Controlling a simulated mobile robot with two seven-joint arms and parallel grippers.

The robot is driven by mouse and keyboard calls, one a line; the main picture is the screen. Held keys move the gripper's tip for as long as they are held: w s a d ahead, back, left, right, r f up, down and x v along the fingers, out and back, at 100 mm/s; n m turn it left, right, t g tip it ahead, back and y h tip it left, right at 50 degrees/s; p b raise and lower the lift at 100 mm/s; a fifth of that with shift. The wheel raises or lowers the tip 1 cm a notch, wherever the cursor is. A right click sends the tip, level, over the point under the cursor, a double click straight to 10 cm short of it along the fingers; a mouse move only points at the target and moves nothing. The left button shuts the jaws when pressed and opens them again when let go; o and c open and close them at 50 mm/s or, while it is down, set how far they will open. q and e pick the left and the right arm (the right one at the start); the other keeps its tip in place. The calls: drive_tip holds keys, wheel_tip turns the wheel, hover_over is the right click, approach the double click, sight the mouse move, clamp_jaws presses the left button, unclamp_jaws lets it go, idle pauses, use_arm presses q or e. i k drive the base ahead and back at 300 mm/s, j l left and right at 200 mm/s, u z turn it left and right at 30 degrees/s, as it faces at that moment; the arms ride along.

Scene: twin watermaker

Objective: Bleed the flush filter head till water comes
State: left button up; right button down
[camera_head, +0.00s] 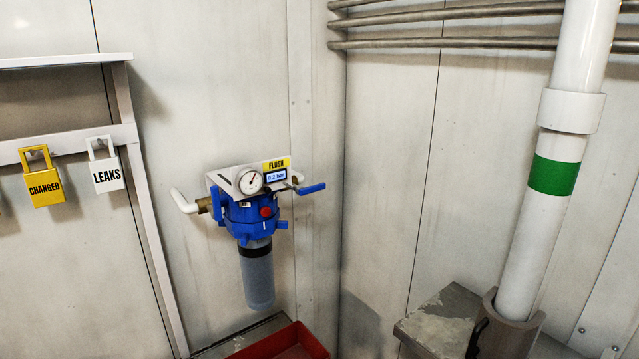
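The flush filter head (250,216) is blue and mounted on the wall under a white bracket. A yellow FLUSH label (277,164) is on the bracket. A round gauge (249,181) and a small lit display (276,176) sit on its front; the display seems to read 0.2 bar. A red button or knob (266,212) is on the head's front. A blue lever handle (311,188) sticks out to the right. A translucent grey bowl (257,275) hangs below; I see no water coming out. Neither of my grippers is in view.
A red tray (285,345) lies below the filter, cut by the lower edge. A white pipe (190,201) enters the head from the left. Tags reading CHANGED (45,188) and LEAKS (107,176) hang on a rack at left. A large white pipe (540,230) stands at right.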

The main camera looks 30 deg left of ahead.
sight(265, 212)
drive_tip(key=k+j+u, duration=0.1)
drive_tip(key=u, duration=1.1)
drive_tip(key=k+j, duration=0.05)
drive_tip(key=k, duration=0.05)
